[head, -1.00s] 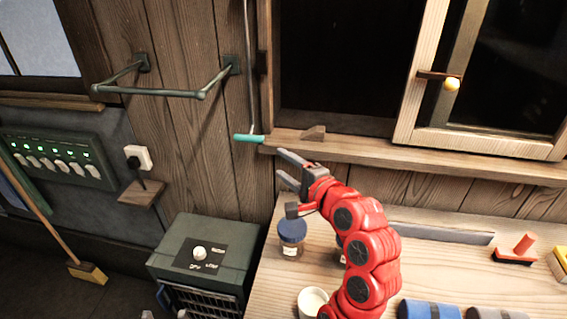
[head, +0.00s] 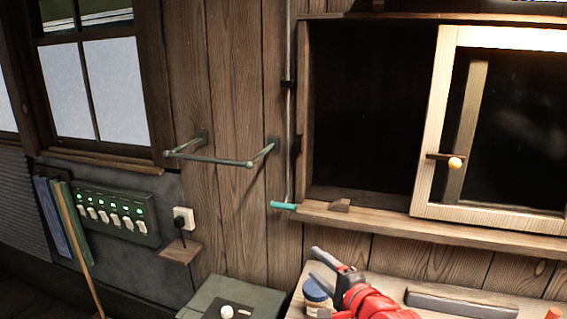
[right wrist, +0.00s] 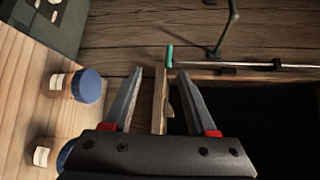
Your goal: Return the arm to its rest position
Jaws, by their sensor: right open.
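My right gripper (head: 314,258) is on the red arm at the bottom of the head view. Its two grey fingers are apart with nothing between them. In the right wrist view, the open fingers (right wrist: 160,74) point towards the wooden sill and the teal handle (right wrist: 169,57). In the head view, the teal handle (head: 283,206) hangs at the end of a thin rod, above and left of the gripper and apart from it. Most of the right arm is cut off by the lower edge. My left gripper is not in view.
A blue-lidded jar (head: 317,292) stands on the workbench (head: 395,284), close to the gripper in the picture. A green box (head: 205,298) stands left of the bench. A wall rail (head: 215,160) sticks out left of the window. The sash (head: 434,140) has a yellow knob.

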